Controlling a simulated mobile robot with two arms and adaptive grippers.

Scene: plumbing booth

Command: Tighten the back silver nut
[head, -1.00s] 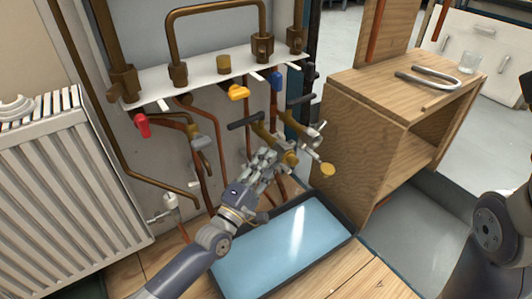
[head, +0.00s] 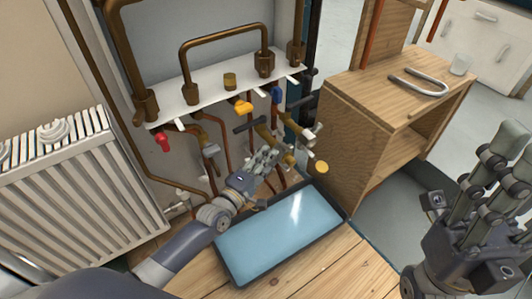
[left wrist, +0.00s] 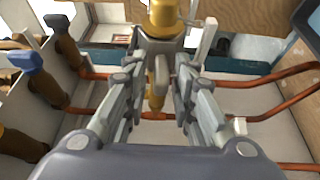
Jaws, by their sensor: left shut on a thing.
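In the left wrist view, a silver nut (left wrist: 160,48) sits below a brass fitting (left wrist: 164,14), with a brass stem under it. My left gripper (left wrist: 158,82) has one finger on each side of this silver part and is shut on it. In the head view my left gripper (head: 268,158) reaches in among the brass valves under the white shelf, and its fingers hide most of the nut. My right gripper (head: 500,160) is at the right edge, its fingers apart and empty, away from the pipes.
A blue tray (head: 245,272) lies on the wooden floor below the valves. A wooden cabinet (head: 340,135) with a U-shaped pipe (head: 420,85) and a glass (head: 461,64) stands right. A radiator (head: 75,190) is left. Copper pipes and coloured valve handles crowd around my left gripper.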

